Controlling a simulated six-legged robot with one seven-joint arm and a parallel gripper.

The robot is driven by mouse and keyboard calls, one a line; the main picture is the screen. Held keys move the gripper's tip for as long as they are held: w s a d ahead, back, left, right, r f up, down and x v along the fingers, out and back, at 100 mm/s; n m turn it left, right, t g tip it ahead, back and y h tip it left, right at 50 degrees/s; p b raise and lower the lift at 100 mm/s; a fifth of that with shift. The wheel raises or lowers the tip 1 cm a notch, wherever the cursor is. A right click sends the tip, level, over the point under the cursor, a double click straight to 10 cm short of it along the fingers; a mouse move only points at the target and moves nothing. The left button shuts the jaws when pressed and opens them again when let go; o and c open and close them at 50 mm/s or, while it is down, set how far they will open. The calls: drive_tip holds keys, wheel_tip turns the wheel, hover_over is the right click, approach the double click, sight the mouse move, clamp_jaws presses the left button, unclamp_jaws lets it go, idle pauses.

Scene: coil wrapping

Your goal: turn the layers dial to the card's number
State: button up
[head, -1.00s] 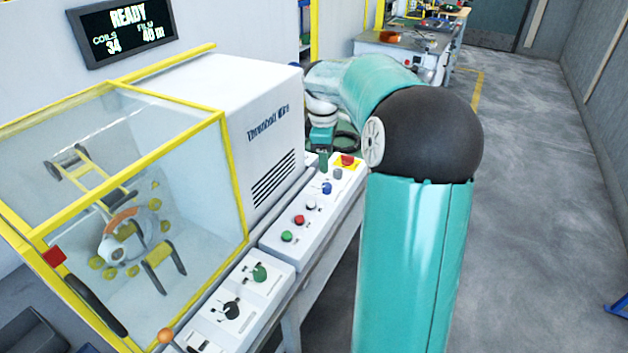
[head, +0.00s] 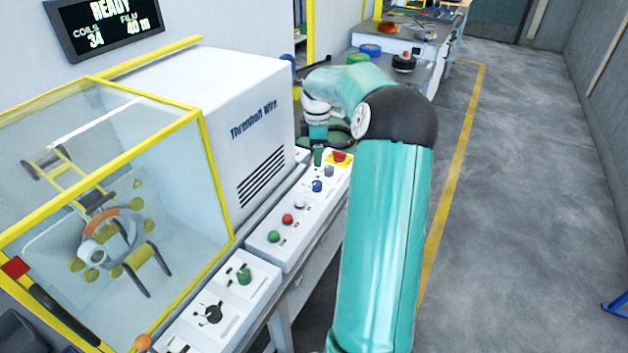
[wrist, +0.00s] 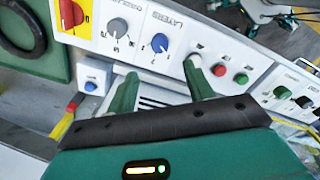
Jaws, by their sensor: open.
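The blue knob (wrist: 160,43) on the sloped white control panel has upside-down lettering beside it that seems to read LAYERS. Its pointer setting is too small to read. It also shows in the head view (head: 316,186). My gripper (wrist: 161,72) is open and empty; its two green fingers point at the panel, with the blue knob beyond and between the tips, apart from both. In the head view my gripper (head: 318,158) hangs at the panel's far end, near the red button. I cannot make out a card with a number in either view.
Beside the blue knob are a grey knob (wrist: 118,27), a red button on yellow (wrist: 70,12), and white (wrist: 196,60), red (wrist: 218,69) and green (wrist: 241,78) buttons. A yellow-framed clear enclosure (head: 110,200) stands left. The display (head: 105,27) reads READY, coils 34, film 40 m.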

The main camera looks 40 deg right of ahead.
sight(317, 183)
wheel_tip(317, 183, down, 12)
drive_tip(key=shift+d+r, duration=0.1)
drive_tip(key=shift+c, duration=0.4)
drive_tip(key=c, duration=0.9)
